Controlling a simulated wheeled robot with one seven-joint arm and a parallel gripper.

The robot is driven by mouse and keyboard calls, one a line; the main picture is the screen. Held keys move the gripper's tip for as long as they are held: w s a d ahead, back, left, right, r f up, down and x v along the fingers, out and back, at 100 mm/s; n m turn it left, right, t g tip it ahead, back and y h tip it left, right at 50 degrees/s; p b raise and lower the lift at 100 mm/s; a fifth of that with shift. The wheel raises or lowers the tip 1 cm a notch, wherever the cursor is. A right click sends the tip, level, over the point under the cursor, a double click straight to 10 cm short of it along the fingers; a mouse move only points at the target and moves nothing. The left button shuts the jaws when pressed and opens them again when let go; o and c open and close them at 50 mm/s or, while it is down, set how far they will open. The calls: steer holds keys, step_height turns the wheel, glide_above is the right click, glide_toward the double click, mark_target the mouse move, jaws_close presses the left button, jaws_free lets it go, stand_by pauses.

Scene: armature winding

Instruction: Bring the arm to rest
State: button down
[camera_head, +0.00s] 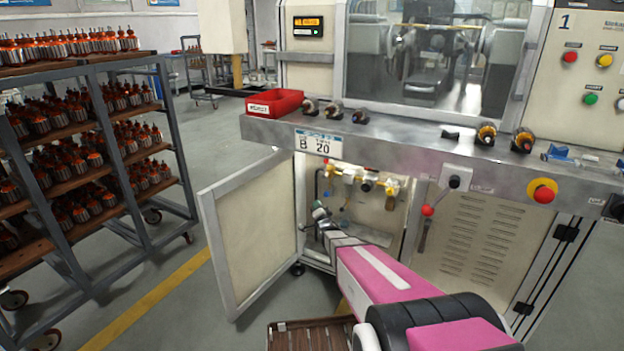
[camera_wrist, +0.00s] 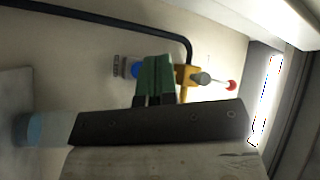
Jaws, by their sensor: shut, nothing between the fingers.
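My pink and black arm reaches from the lower right of the head view into the open lower cabinet (camera_head: 375,222) of the machine. My gripper (camera_head: 319,210) is at the cabinet opening, below and left of the valve fittings (camera_head: 366,182). In the wrist view my gripper (camera_wrist: 155,66) shows its green fingertips together and empty. Behind them is a yellow valve (camera_wrist: 187,76) with a grey knob, a red end and a blue part. I cannot tell whether the fingertips touch the fittings.
The cabinet door (camera_head: 250,232) stands open left of my arm. The machine's ledge (camera_head: 400,145) above carries a red bin (camera_head: 274,103) and several armatures. A red-knobbed lever (camera_head: 428,211) is to the right. A rack (camera_head: 110,185) full of armatures stands left, with clear floor between.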

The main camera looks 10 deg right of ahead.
steer(key=s+r+n+g+h, duration=0.1)
steer(key=s+n+g, duration=0.4)
steer(key=s+g, duration=0.5)
steer(key=s+d+r+n+g+h, duration=0.1)
steer(key=s+n+g, duration=0.3)
steer(key=s, duration=2.1)
steer(key=r+g, duration=0.1)
steer(key=g, duration=0.5)
steer(key=shift+s+n+h, duration=0.2)
steer(key=shift+n+h, duration=0.2)
steer(key=shift+d, duration=0.15)
